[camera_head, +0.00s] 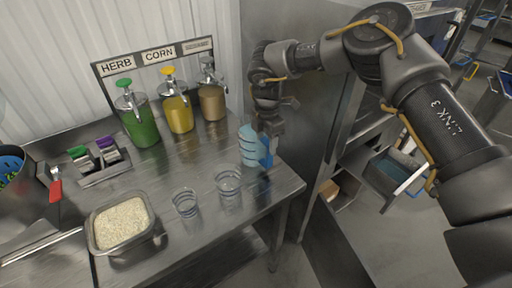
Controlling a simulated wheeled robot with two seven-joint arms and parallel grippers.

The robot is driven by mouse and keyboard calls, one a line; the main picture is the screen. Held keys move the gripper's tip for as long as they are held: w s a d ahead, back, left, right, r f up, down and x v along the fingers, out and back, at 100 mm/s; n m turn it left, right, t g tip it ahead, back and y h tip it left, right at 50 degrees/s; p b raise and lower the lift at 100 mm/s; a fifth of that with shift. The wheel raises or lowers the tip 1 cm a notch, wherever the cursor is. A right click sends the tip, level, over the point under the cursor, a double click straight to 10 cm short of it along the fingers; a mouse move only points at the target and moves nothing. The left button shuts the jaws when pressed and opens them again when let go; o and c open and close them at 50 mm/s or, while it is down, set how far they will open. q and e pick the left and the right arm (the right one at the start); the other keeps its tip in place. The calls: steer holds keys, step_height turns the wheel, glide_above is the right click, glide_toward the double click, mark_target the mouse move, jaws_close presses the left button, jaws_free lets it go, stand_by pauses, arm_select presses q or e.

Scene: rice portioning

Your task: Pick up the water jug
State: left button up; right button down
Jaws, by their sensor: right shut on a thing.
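The blue water jug (250,146) stands near the right edge of the steel table, with its handle side toward the right. My right gripper (271,137) comes down from above and is shut on the jug at its right side. The gripper partly hides the jug's upper right part. Whether the jug's base touches the table is hard to tell. My left gripper is not in view.
Two clear glasses (228,182) (186,203) stand in front of the jug. A tub of rice (121,223) is at the front left. Green, yellow and brown pump dispensers (179,112) line the back. A steel cabinet wall (300,85) rises close to the right.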

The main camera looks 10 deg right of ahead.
steer(key=shift+r, duration=0.1)
stand_by(0.3)
steer(key=shift+w+r+b, duration=0.1)
steer(key=shift+r+b, duration=0.2)
steer(key=shift+b, duration=0.1)
steer(key=shift+r+b, duration=0.65)
steer(key=shift+r, duration=0.3)
steer(key=s+d+r+b, duration=0.5)
steer(key=s+r, duration=0.5)
steer(key=s, duration=0.2)
steer(key=shift+d+r+b, duration=0.15)
steer(key=shift+d+b, duration=0.2)
steer(key=shift+d, duration=0.5)
steer(key=shift+s, duration=0.2)
